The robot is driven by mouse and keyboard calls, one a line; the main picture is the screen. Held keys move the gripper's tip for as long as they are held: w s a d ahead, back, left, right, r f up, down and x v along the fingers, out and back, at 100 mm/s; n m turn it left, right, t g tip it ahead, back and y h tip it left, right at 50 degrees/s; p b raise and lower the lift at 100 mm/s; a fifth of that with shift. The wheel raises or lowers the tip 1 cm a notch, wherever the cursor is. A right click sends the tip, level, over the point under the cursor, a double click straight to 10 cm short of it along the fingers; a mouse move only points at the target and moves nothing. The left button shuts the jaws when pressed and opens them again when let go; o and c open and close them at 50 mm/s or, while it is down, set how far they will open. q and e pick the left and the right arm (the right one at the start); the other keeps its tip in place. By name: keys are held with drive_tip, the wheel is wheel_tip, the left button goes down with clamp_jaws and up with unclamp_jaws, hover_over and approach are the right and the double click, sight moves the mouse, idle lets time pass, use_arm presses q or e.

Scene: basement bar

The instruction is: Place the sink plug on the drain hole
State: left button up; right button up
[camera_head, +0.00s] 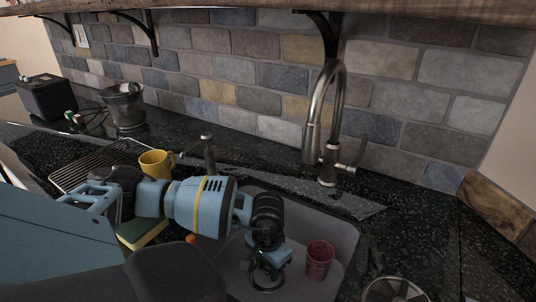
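My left gripper (268,276) points down into the grey sink basin (343,240), left of a dark red cup (319,260). Its fingertips are small and dark here, so I cannot tell whether they are open or hold anything. I cannot make out the sink plug for certain. A round metal piece with dark slots (395,290) lies at the bottom edge, right of the sink, partly cut off; I cannot tell whether it is the plug. The drain hole does not show; my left arm covers much of the basin. My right gripper is out of view.
A tall faucet (328,130) stands behind the basin. A yellow mug (157,163), a wire rack (100,165) and a green-yellow sponge (142,234) are at the left. A glass-like container (124,105) and a black box (46,97) stand further back. The right counter (440,235) is mostly clear.

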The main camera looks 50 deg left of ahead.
sight(268, 268)
use_arm(q)
drive_tip(key=shift+o, duration=0.3)
drive_tip(key=shift+r, duration=0.1)
drive_tip(key=shift+r, duration=0.25)
wheel_tip(268, 268, up, 12)
drive_tip(key=shift+f, duration=0.15)
